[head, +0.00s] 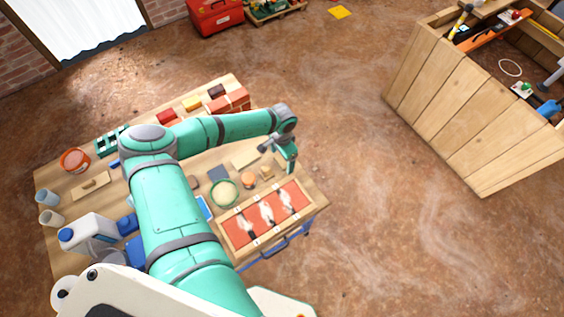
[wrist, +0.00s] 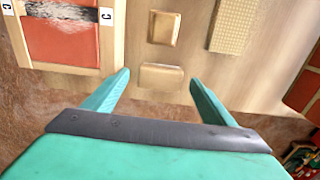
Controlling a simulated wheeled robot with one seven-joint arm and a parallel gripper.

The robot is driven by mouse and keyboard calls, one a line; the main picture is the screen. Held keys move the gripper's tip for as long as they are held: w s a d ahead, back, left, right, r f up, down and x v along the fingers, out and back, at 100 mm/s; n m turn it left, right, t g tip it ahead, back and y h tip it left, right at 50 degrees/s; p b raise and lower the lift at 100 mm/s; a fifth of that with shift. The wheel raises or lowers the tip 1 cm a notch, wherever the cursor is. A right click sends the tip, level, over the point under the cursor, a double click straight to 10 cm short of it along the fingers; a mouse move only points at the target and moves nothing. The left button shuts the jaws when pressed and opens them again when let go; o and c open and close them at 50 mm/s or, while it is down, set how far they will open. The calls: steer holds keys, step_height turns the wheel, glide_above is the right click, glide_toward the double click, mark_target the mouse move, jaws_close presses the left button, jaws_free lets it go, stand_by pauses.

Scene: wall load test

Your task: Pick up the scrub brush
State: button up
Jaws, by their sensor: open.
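My gripper (wrist: 160,82) is open, its two green fingers spread and empty, pointing down over the workbench's right end; it also shows in the head view (head: 291,168). A small tan wooden block (wrist: 161,76), which may be the scrub brush, lies between the fingertips in the wrist view, near the bench edge. Its bristles cannot be made out, and I see no contact with the fingers. A second small wooden block (wrist: 163,27) lies just beyond it; I cannot tell for sure which is the brush.
A wooden tray with red panels (head: 265,215) is beside the blocks, left in the wrist view. A beige textured slab (wrist: 235,24) lies on the other side. The workbench (head: 312,190) also holds a round pale dish (head: 224,193) and bricks (head: 232,100). Open floor lies right of it.

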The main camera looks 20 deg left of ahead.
steer(key=shift+f, duration=1.25)
steer(key=c, duration=1.2)
steer(key=shift+o, duration=0.2)
steer(key=shift+r, duration=0.15)
steer(key=shift+r, duration=0.5)
step_height(320, 180, up, 2)
steer(key=shift+r, duration=0.1)
steer(key=s+d+r, duration=0.5)
steer(key=s+r, duration=0.4)
steer(key=s, duration=0.3)
steer(key=shift+s+d+r, duration=0.3)
steer(key=shift+s+d, duration=0.05)
steer(key=shift+d, duration=0.05)
